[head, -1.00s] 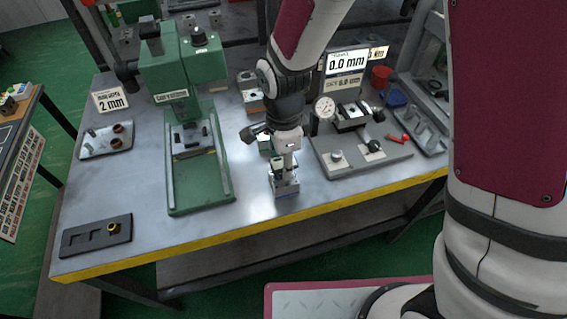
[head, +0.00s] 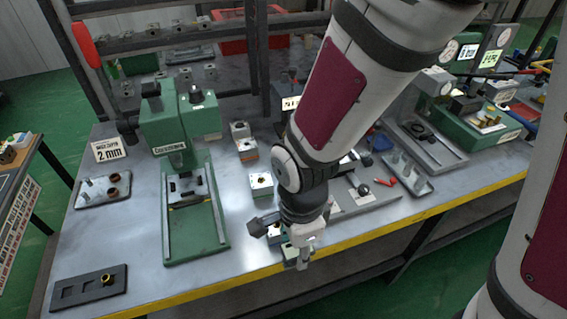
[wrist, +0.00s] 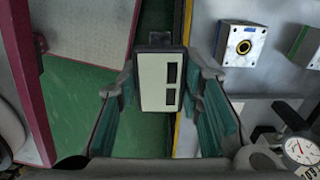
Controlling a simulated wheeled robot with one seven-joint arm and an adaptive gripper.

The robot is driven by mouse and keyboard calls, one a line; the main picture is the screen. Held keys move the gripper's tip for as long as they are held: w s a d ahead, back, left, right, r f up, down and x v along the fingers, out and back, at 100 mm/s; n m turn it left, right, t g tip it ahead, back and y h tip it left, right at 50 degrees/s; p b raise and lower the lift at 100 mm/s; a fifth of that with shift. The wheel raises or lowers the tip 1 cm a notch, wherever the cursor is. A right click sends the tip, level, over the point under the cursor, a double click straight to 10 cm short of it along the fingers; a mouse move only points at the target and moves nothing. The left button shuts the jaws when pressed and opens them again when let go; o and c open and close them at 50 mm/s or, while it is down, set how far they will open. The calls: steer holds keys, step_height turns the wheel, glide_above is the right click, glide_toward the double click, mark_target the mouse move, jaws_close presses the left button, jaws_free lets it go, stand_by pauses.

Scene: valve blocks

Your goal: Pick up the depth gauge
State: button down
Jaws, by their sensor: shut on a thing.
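My gripper (wrist: 163,100) is shut on a small box-shaped device with a cream face, two dark windows and a dark frame, which I take to be the depth gauge (wrist: 152,82). Its teal finger pads stand on both sides of it. The wrist view shows it over the bench edge, with green floor behind. In the head view my gripper (head: 298,252) hangs at the yellow front edge of the bench, and the held gauge is mostly hidden there by the fingers and too small to make out.
A silver block with a round bore (wrist: 243,44) sits on the bench beside the held gauge, with a green-edged block (wrist: 308,45) farther right. A dial indicator (wrist: 298,150) is at lower right. A green press (head: 185,190) stands left. Front-left bench is clear around a dark slotted tray (head: 90,289).

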steer(key=shift+s+d+r+p, duration=0.2)
steer(key=shift+s+p, duration=0.6)
steer(key=shift+p, duration=0.65)
steer(key=shift+s+d+r+p, duration=0.1)
steer(key=shift+s+d+p, duration=0.15)
steer(key=shift+s+p, duration=0.85)
steer(key=shift+w+p, duration=0.3)
steer(key=shift+p, duration=0.05)
